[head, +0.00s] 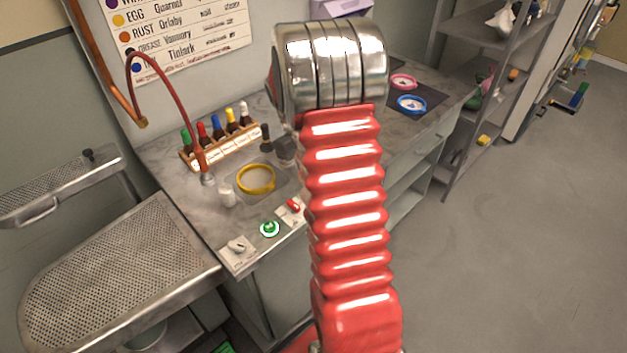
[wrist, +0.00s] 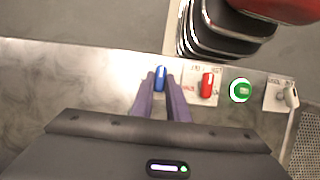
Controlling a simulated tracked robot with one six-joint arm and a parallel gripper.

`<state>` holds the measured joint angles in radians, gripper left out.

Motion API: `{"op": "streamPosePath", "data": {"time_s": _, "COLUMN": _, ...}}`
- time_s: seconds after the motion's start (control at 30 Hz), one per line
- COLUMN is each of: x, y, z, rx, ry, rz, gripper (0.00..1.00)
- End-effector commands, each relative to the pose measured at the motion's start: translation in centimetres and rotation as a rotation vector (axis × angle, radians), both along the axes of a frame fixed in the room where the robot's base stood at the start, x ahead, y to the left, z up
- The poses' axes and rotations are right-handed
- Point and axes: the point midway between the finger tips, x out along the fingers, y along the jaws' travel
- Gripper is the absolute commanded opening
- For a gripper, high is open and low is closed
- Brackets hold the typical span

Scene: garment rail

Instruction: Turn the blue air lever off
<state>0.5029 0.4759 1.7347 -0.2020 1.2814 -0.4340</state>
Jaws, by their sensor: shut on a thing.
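The blue air lever (wrist: 160,74) shows in the wrist view on the counter's front edge, with its handle lying roughly up and down in the picture. My gripper (wrist: 162,86) has its two purple fingers closed on the lever, one on each side of its near end. The plate under the lever is mostly covered by the fingers. In the head view the red arm hides both the blue lever and my gripper.
Beside it are a red lever (wrist: 207,84), a lit green button (wrist: 240,90) and a white knob (wrist: 288,95). In the head view, a yellow ring (head: 256,179), a bottle rack (head: 222,146) and a red hose (head: 170,84) stand farther back on the counter.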

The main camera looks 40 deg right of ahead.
Motion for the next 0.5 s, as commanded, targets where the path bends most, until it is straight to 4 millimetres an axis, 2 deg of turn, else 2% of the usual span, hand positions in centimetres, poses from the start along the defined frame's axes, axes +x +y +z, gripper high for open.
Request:
{"op": "streamPosePath", "data": {"time_s": 0.47, "x": 0.21, "y": 0.12, "z": 0.05, "rx": 0.001, "ry": -0.006, "rz": 0.022, "gripper": 0.00}}
{"op": "streamPosePath", "data": {"time_s": 0.5, "x": 0.21, "y": 0.12, "z": 0.05, "rx": 0.001, "ry": -0.005, "rz": 0.022, "gripper": 0.15}}
